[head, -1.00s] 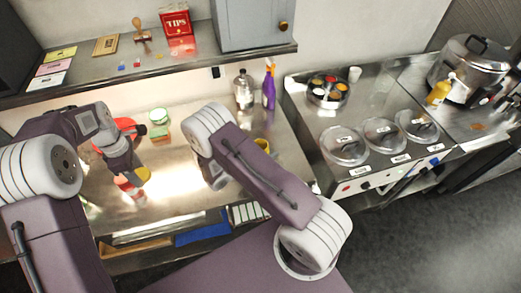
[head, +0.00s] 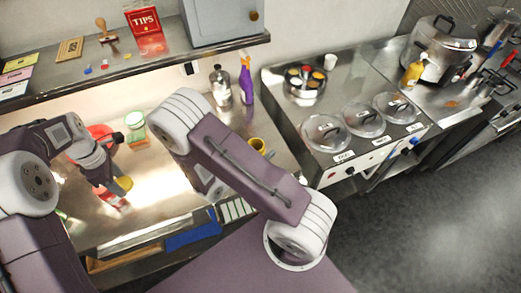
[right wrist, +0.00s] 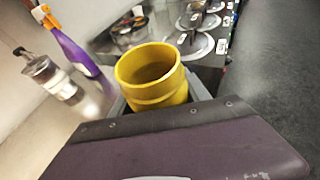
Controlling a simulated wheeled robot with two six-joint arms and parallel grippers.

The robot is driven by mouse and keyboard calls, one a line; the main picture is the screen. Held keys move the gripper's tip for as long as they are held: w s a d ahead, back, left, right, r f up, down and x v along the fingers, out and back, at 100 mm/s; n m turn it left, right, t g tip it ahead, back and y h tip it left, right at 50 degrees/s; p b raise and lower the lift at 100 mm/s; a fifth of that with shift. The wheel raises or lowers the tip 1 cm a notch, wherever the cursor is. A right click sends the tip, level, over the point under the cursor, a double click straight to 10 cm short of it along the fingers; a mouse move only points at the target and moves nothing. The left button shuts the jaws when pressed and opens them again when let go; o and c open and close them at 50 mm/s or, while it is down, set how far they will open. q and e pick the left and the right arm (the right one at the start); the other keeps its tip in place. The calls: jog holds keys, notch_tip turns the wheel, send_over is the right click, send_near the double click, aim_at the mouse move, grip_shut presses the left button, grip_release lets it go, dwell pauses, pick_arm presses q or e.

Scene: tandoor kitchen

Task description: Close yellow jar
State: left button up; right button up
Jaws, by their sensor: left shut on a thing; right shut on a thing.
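The yellow jar (right wrist: 152,75) fills the middle of the right wrist view. Its mouth is open and faces up, tilted a little, and it looks empty. My right gripper (right wrist: 160,100) is shut on it, with grey finger parts at its sides. My left gripper (head: 112,185) is over the left part of the counter, shut on a small yellow piece (head: 124,184), apparently the lid. Its fingers are too small to make out clearly.
A red-and-white item (head: 113,200) is beside the left gripper. A clear bottle (head: 220,82) and purple spray bottle (head: 246,82) stand at the back. Lidded pots (head: 325,132) are at right.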

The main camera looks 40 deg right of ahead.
grip_shut()
